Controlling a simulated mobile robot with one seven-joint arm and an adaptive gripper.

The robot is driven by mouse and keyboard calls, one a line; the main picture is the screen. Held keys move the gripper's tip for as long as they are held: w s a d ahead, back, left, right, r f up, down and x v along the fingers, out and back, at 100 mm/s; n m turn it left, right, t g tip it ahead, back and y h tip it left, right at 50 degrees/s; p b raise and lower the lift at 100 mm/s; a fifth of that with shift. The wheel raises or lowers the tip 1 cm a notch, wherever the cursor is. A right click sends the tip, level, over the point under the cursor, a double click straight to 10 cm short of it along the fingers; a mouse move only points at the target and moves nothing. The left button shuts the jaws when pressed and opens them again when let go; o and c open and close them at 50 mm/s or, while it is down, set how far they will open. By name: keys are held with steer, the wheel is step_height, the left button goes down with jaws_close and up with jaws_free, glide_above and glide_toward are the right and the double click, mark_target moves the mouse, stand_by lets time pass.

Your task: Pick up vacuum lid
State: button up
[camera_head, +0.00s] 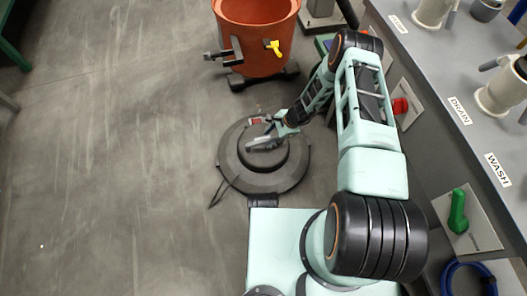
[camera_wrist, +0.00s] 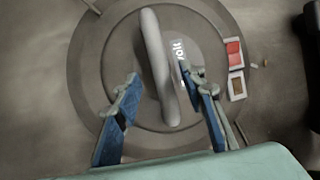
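The vacuum lid (camera_head: 234,168) is a dark grey round disc lying flat on the floor in the head view, below the orange drum. In the wrist view the lid (camera_wrist: 88,62) fills the middle, with a pale raised bar handle (camera_wrist: 158,62) across its centre. My gripper (camera_head: 272,137) is over the lid in the head view. In the wrist view my gripper (camera_wrist: 158,82) is open, with one blue-padded finger on each side of the handle. Gaps show between the fingers and the handle. The exact height above the lid is hard to tell.
An orange drum (camera_head: 255,40) with a yellow lever (camera_head: 273,46) stands just beyond the lid. A small red-and-white label (camera_wrist: 235,68) sits on the lid's right side. A grey bench (camera_head: 440,62) runs along the right. The floor at left is clear.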

mark_target(266, 140)
steer(key=b+x, duration=0.2)
steer(key=x, duration=0.2)
steer(key=shift+a+f, duration=0.25)
steer(key=shift+f, duration=0.1)
steer(key=shift+c, duration=0.4)
jaws_close()
steer(key=shift+w+r, duration=0.15)
